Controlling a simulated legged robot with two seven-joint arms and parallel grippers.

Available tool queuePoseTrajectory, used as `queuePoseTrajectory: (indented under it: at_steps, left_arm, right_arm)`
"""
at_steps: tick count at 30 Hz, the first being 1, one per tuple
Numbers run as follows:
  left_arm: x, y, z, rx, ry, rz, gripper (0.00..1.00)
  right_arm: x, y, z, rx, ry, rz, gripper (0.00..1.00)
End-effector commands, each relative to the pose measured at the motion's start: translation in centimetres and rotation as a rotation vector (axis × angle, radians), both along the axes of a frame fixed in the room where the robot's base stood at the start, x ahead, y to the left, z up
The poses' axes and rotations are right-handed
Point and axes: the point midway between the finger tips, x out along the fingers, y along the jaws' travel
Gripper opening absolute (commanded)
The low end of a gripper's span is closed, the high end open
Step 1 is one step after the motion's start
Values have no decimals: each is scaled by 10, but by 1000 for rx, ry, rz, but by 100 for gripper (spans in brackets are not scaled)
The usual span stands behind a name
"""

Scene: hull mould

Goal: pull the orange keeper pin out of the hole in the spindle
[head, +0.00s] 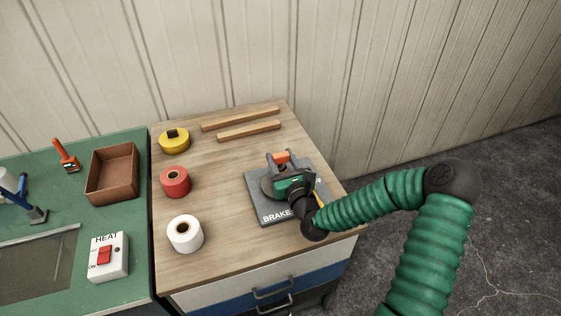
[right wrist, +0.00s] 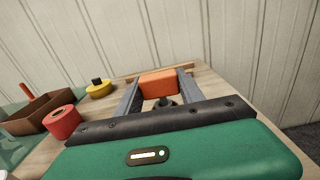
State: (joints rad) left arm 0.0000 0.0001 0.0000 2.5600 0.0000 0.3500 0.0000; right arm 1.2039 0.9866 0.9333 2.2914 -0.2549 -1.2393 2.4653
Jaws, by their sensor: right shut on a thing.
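The orange keeper pin (head: 281,157) shows as an orange block at the brake unit. It also shows in the right wrist view (right wrist: 158,84), between the two grey fingers. My right gripper (head: 280,158) is shut on it, reaching in from the right over the grey brake plate (head: 266,209). In the right wrist view a dark round part, perhaps the spindle (right wrist: 166,102), shows just below the pin. The pin's shank and the hole are hidden, so I cannot tell how deep the pin sits. My left gripper is not in view.
Yellow (head: 174,143), red (head: 175,182) and white (head: 185,234) rolls stand along the bench's left side. Two wooden strips (head: 248,131) lie at the back. A green bench at left holds a brown box (head: 112,173) and a heat switch (head: 108,257). A ribbed wall stands behind.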

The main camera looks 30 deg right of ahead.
Motion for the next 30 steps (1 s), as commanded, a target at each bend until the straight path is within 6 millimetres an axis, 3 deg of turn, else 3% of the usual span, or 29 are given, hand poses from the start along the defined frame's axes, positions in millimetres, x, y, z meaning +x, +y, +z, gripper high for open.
queuePoseTrajectory:
  at_steps: [1,6,12,22,30]
  left_arm:
    - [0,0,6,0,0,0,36]
    - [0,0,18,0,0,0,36]
    - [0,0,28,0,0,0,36]
    - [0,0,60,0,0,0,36]
    - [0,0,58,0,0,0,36]
  right_arm:
    - [0,-1,17,-4,-5,-2,6]
    - [0,-1,60,-4,-4,-2,6]
    - [0,0,90,-1,-2,-1,6]
    - [0,0,117,0,-1,0,6]
    - [0,0,115,-2,-1,0,6]
